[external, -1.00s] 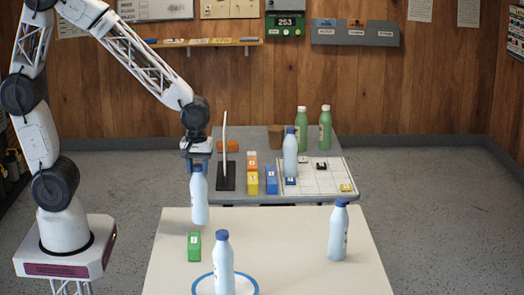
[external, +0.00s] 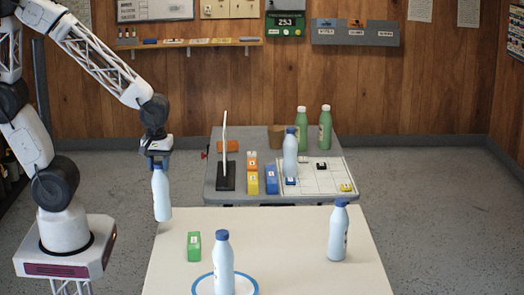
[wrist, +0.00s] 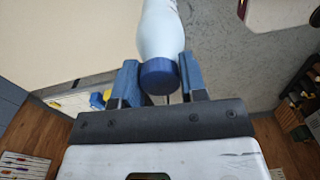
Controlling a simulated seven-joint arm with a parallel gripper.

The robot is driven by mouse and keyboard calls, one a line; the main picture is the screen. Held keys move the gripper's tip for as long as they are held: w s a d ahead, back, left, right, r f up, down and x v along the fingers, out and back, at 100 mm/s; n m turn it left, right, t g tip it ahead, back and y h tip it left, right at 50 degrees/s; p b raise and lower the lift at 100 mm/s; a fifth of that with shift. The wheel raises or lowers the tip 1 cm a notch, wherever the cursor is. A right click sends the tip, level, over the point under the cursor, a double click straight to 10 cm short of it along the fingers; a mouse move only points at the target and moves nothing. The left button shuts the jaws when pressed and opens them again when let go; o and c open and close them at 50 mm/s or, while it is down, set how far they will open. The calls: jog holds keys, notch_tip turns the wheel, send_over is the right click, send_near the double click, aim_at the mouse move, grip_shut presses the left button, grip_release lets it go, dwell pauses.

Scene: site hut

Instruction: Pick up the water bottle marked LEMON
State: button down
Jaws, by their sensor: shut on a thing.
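My gripper (external: 157,157) is shut on the cap of a pale blue bottle (external: 161,194) and holds it upright or slightly tilted near the left edge of the cream table (external: 290,225). In the wrist view the same bottle (wrist: 160,30) hangs between the fingers by its blue cap (wrist: 159,77). Its label is not visible. Two similar blue-capped bottles stand on the cream table, one inside a blue ring (external: 223,262) and one at the right (external: 338,232). Another stands on the grey table behind (external: 290,155). I cannot read their markings.
A green block (external: 194,246) stands on the cream table. The grey table (external: 235,198) holds a white upright panel (external: 225,150), orange, yellow and blue blocks, a white grid board (external: 320,178) and two green bottles (external: 325,130). The cream table's middle is clear.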

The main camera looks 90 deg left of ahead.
jog(key=shift+s, duration=0.35)
jog(key=shift+r, duration=0.1)
dwell(0.5)
